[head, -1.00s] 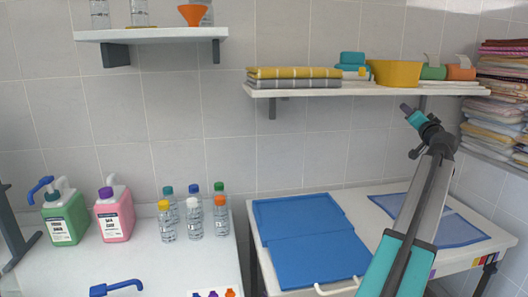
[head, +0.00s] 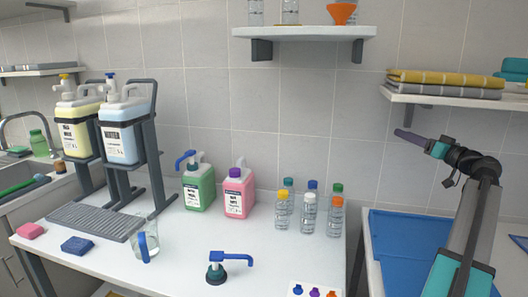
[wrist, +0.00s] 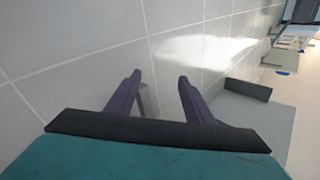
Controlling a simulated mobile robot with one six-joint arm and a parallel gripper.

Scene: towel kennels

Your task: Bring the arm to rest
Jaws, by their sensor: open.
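My gripper (head: 404,134) is raised at the right of the head view, pointing left, in front of the tiled wall. It is below the height of the wall shelves. In the wrist view my gripper (wrist: 159,80) shows two dark purple fingers spread apart, with nothing between them but grey wall tiles. My arm rises from the lower right corner and bends at the wrist. My gripper touches nothing that I can see.
A shelf with folded towels (head: 445,84) is close to my gripper at the right. Capped bottles (head: 308,212) and pump jugs (head: 198,187) stand on the white counter (head: 190,265). A blue mat (head: 410,240) lies below my arm.

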